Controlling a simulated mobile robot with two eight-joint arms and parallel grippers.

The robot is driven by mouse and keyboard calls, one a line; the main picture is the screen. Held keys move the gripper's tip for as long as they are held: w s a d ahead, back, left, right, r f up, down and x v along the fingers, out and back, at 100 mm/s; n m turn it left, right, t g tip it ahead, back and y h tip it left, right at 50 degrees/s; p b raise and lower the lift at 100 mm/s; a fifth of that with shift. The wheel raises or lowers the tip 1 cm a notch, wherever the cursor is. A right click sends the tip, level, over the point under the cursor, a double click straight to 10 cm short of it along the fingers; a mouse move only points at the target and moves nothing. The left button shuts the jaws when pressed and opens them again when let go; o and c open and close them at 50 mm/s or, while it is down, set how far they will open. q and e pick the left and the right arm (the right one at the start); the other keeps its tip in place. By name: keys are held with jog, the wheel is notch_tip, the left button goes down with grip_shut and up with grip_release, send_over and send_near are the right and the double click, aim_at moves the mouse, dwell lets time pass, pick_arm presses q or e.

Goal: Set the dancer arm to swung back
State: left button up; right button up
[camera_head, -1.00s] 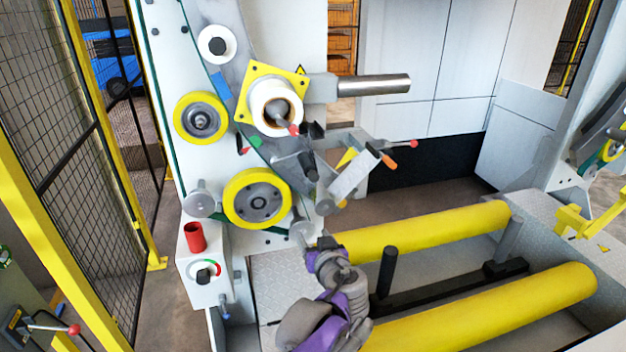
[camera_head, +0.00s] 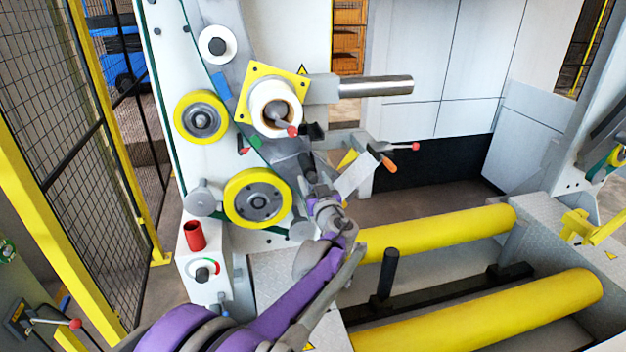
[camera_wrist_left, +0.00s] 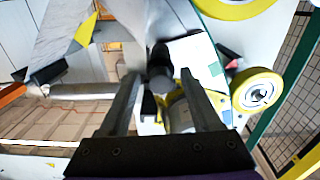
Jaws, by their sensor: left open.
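My left gripper (camera_head: 320,190) reaches up from the bottom of the head view to the lower end of the dark grey linkage (camera_head: 290,155) beside the lower yellow-rimmed wheel (camera_head: 257,197). I cannot tell for sure which part there is the dancer arm. In the left wrist view my gripper (camera_wrist_left: 160,78) has its two dark fingers apart. A dark rounded knob or roller end (camera_wrist_left: 160,72) shows between them; I cannot tell whether they touch it. My own arm and hand hide part of the lower linkage. The right gripper is not in view.
A white film roll (camera_head: 262,100) sits on a yellow plate above. A grey bracket with a red-knobbed lever (camera_head: 415,147) and an orange tip stands close to the right. Yellow rollers (camera_head: 440,233) lie to the lower right.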

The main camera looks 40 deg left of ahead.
pick_arm(q)
jog(key=shift+w+a, duration=0.2)
jog(key=shift+a, duration=0.1)
grip_shut()
dwell(1.3)
